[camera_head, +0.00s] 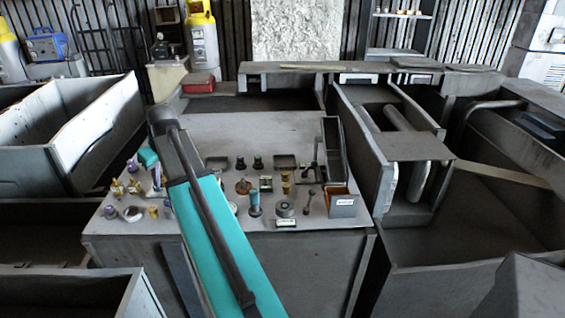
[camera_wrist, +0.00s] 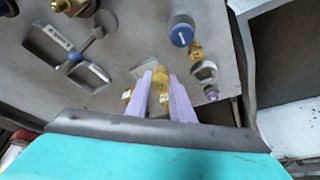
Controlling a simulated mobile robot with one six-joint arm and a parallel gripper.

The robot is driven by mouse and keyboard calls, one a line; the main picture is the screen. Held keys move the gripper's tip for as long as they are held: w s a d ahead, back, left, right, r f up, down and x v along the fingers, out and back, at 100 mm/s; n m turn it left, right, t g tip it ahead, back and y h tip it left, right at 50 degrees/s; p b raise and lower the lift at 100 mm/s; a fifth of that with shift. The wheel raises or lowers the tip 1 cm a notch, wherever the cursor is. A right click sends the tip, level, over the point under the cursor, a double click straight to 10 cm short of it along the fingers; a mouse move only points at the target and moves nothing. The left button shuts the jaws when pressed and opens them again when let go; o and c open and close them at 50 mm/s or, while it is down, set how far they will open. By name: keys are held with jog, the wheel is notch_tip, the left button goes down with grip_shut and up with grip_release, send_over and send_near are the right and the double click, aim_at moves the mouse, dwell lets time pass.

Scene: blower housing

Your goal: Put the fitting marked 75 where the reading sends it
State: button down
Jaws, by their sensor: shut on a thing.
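My gripper (camera_wrist: 160,88) has its two pale purple fingers closed on a brass fitting (camera_wrist: 160,74) above the grey worktop. Other brass pieces with small pale tags (camera_wrist: 127,95) show beside and below the fingers in the wrist view. I cannot read the number on the held fitting. In the head view, brass fittings (camera_head: 117,188) stand at the left of the worktop, near my teal wrist; my arm hides part of that area. A round grey gauge-like piece (camera_head: 285,209) with a small pale plate (camera_head: 286,223) sits near the front edge; its reading is not legible.
Several small parts and shallow dark trays (camera_head: 285,161) occupy the worktop (camera_head: 265,130). A box with a white label (camera_head: 344,206) stands at its right front corner. In the wrist view, a blue-capped part (camera_wrist: 181,35) and a grey clamp-like tool (camera_wrist: 72,55) lie nearby. The worktop's rear is clear.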

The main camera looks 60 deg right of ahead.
jog(key=s+d+p, duration=0.1)
jog(key=s+d, duration=0.5)
jog(key=d, duration=0.7)
jog(key=s+d+r+p, duration=0.1)
jog(key=s+d, duration=0.6)
jog(key=d, duration=0.7)
jog(key=s+d+r+m+p, duration=0.1)
jog(key=s+d+p, duration=0.2)
jog(key=s+d, duration=0.4)
jog(key=d, duration=0.7)
jog(key=shift+s+d+r, duration=0.2)
jog(key=shift+r, duration=0.05)
jog(key=shift+f+p, duration=0.1)
jog(key=shift+p, duration=0.2)
jog(key=shift+f+p, duration=1)
jog(key=shift+f, duration=2.05)
jog(key=shift+f, duration=0.15)
jog(key=shift+f+p, duration=0.7)
jog(key=shift+f, duration=1)
jog(key=shift+f, duration=0.15)
